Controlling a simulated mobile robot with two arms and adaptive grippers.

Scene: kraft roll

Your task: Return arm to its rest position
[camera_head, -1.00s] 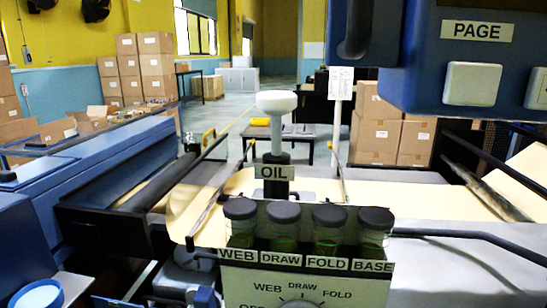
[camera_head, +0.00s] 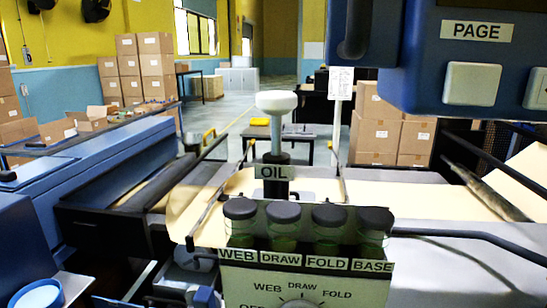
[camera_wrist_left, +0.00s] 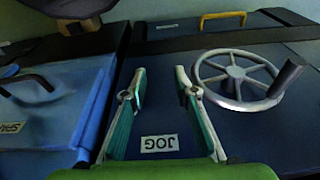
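My left gripper (camera_wrist_left: 160,75) shows in the left wrist view. Its two fingers are spread apart with nothing between them. Behind and below the fingertips is a dark blue machine surface with a white JOG label (camera_wrist_left: 160,143). A grey spoked handwheel (camera_wrist_left: 238,80) is to the right of the fingers, apart from them. I cannot clearly make out either gripper in the head view, and my right gripper is in neither view.
In the head view, a panel with a dial (camera_head: 303,304) and several dark-capped jars (camera_head: 326,226) stands front centre. A white-topped OIL post (camera_head: 277,102) is behind it. A blue PAGE box (camera_head: 465,60) hangs upper right. A yellow handle (camera_wrist_left: 222,16) shows in the left wrist view.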

